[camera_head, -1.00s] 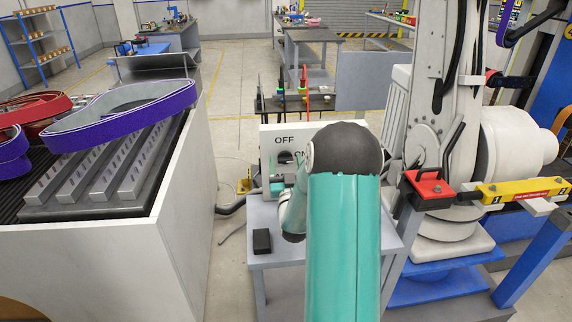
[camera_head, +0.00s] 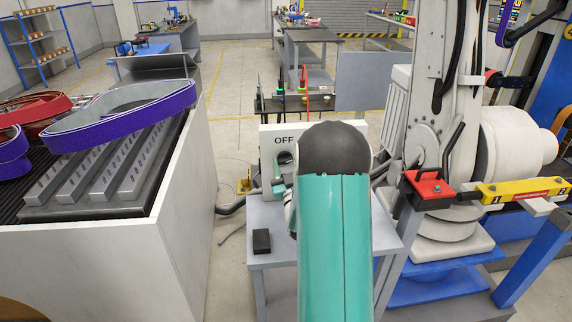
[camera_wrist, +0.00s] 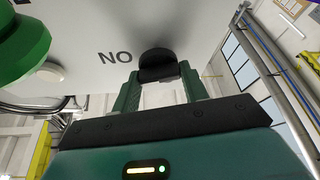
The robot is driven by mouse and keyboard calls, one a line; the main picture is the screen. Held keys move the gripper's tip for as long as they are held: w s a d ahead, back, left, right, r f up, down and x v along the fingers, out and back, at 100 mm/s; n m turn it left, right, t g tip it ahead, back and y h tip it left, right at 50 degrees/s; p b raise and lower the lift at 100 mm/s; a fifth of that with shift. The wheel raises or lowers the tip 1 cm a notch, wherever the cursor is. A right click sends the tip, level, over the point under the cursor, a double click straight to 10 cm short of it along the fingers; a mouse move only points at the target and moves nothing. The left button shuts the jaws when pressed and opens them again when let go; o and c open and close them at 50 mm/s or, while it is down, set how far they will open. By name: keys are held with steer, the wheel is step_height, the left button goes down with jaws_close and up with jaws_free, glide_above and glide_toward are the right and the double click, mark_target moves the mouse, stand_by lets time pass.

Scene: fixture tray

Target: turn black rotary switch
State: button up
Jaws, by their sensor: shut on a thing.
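The black rotary switch (camera_wrist: 155,57) sticks out of a white panel (camera_wrist: 90,20) in the wrist view, beside upside-down lettering that reads "ON". My gripper (camera_wrist: 160,76) has its two green fingers on either side of the knob's near end and is shut on it. In the head view the white panel (camera_head: 268,150) stands upright on a small grey table and shows the word "OFF". My own arm hides the panel's middle, the switch and most of my gripper there.
A green part (camera_wrist: 22,40) juts from the panel near my gripper in the wrist view. A small black block (camera_head: 261,241) lies on the grey table (camera_head: 280,260). A large white machine (camera_head: 435,150) stands close on the right. A grey-white bin (camera_head: 170,235) stands left, with floor between.

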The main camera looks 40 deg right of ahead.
steer(key=n+y, duration=0.1)
steer(key=n, duration=0.2)
steer(key=n+y, duration=0.2)
steer(key=n, duration=0.1)
steer(key=n+y, duration=0.1)
steer(key=n, duration=0.3)
steer(key=shift+y, duration=0.3)
steer(key=n, duration=0.2)
steer(key=n+y, duration=0.1)
steer(key=n, duration=0.1)
steer(key=shift+s+g+y, duration=0.1)
steer(key=shift+g+y, duration=0.2)
steer(key=shift+g, duration=0.1)
steer(key=shift+n+g+y, duration=0.3)
steer(key=shift+n+g, duration=0.4)
steer(key=shift+n, duration=1.4)
steer(key=shift+d, duration=0.1)
steer(key=o, duration=1)
steer(key=shift+r, duration=0.1)
steer(key=shift+s, duration=0.1)
steer(key=v, duration=1.3)
steer(key=shift+s, duration=0.35)
